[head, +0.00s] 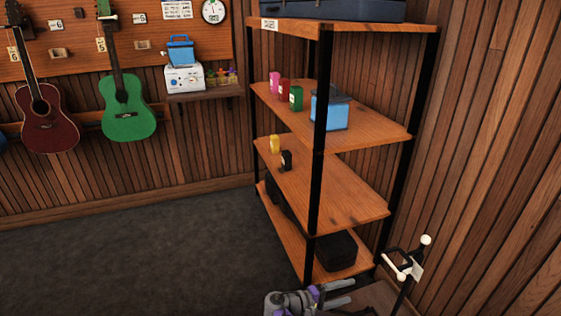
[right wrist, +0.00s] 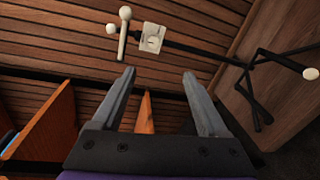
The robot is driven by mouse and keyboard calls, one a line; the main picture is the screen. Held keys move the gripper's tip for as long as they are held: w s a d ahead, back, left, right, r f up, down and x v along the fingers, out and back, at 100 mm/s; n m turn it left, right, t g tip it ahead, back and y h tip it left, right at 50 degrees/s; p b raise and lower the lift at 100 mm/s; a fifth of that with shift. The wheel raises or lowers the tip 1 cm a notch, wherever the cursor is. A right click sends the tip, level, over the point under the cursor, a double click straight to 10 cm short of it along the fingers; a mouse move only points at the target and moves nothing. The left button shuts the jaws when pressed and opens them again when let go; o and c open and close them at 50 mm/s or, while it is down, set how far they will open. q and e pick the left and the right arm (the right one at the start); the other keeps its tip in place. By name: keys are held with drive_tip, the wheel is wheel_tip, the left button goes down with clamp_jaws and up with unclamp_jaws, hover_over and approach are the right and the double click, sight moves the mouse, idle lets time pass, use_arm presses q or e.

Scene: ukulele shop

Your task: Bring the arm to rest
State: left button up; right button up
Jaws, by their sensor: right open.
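My right gripper (head: 335,292) shows at the bottom of the head view, low in front of the wooden shelf unit. In the right wrist view its two grey fingers (right wrist: 159,90) are spread apart with nothing between them. The fingers point toward the wood-plank wall (right wrist: 60,45). My left gripper is not in view.
A shelf unit (head: 350,205) with small bottles and a blue box (head: 331,111) stands close by. A black stand with white knobs (head: 402,270), also in the wrist view (right wrist: 187,48), is right of the gripper. Guitars hang at the left. The grey floor (head: 130,260) is clear.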

drive_tip(key=s+d+r+m+g+y, duration=0.1)
drive_tip(key=s+d+r+y, duration=0.25)
drive_tip(key=s, duration=0.35)
drive_tip(key=s+d+r+m+g+y, duration=0.1)
drive_tip(key=s+d+r+y, duration=0.1)
drive_tip(key=s+r+y, duration=0.3)
drive_tip(key=s+a+m+t+y, duration=0.1)
drive_tip(key=s+a+m+y, duration=0.2)
drive_tip(key=s, duration=0.8)
drive_tip(key=s+a+m+y, duration=0.1)
drive_tip(key=s+a+y, duration=0.3)
drive_tip(key=s, duration=0.7)
use_arm(q)
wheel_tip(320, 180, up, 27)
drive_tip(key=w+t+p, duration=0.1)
drive_tip(key=p, duration=2.2)
drive_tip(key=shift+p, duration=0.3)
use_arm(e)
wheel_tip(320, 180, up, 26)
drive_tip(key=t, duration=0.1)
drive_tip(key=shift+w+a, duration=0.15)
drive_tip(key=shift+w, duration=0.2)
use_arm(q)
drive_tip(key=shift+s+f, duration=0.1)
use_arm(e)
drive_tip(key=shift+s+r, duration=0.1)
